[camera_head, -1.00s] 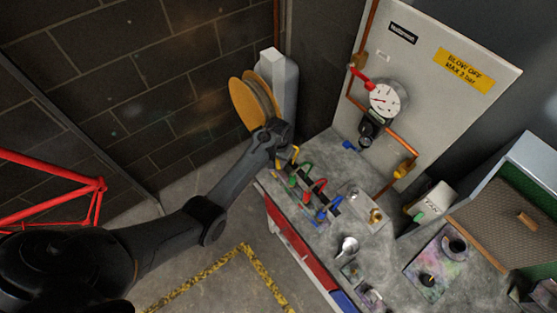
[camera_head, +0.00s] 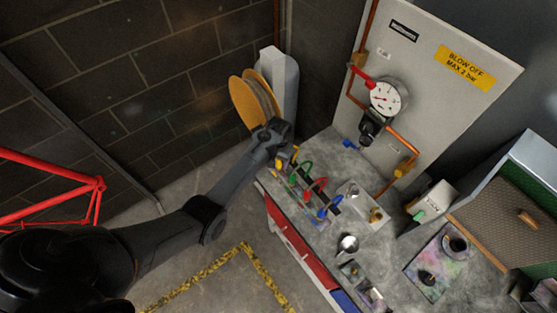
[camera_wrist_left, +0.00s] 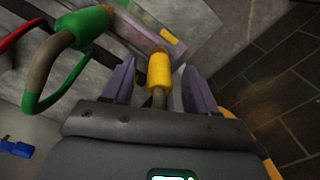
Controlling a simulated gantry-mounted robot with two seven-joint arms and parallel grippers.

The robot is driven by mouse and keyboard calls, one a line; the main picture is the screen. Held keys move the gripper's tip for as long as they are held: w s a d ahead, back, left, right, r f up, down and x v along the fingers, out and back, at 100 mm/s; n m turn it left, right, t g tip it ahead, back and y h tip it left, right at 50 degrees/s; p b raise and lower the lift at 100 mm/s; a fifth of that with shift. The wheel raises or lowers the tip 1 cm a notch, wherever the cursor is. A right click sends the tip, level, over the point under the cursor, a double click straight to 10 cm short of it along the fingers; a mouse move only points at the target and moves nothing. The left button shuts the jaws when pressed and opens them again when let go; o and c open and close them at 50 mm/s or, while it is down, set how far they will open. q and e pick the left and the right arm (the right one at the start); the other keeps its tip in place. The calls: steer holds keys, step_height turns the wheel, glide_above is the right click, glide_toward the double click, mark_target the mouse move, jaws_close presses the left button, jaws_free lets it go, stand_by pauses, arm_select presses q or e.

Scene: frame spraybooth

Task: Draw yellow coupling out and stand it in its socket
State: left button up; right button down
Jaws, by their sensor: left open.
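The yellow coupling (camera_wrist_left: 159,70) stands at the rack's near end in the left wrist view, on a grey-brown hose. My left gripper (camera_wrist_left: 160,82) is open, with one finger on each side of it and visible gaps. In the head view my left gripper (camera_head: 282,158) is at the far-left end of the rack (camera_head: 311,196), mostly hiding the yellow coupling. My right gripper is not in view.
Red and blue couplings (camera_head: 330,210) with looped hoses fill the rest of the rack. A silver cup (camera_head: 348,244) stands on the bench. A gauge panel (camera_head: 455,45) rises behind. An orange reel (camera_head: 250,102) is on the wall close behind my left wrist.

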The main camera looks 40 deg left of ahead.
arm_select(q)
step_height(320, 180, up, 10)
steer(key=shift+r, duration=0.1)
steer(key=s+d+f+g+p, duration=0.1)
steer(key=s+f+p, duration=0.15)
steer(key=s, duration=0.55)
steer(key=s+d+f+m+g+y+p, duration=0.1)
steer(key=s+f, duration=0.3)
steer(key=s, duration=0.4)
steer(key=s+d+f+g+p, duration=0.1)
steer(key=s+f, duration=0.2)
steer(key=s, duration=0.5)
steer(key=s+d+r+m+t+p, duration=0.25)
steer(key=s+d+r, duration=0.25)
steer(key=s+r, duration=0.25)
steer(key=w+d+r+m+t+h, duration=0.1)
steer(key=d+r, duration=0.4)
steer(key=r, duration=0.7)
steer(key=w+t, duration=0.1)
steer(key=t, duration=0.1)
steer(key=shift+d+r+t, duration=0.2)
steer(key=shift+r+t, duration=0.1)
steer(key=shift+t, duration=0.05)
steer(key=shift+w, duration=0.1)
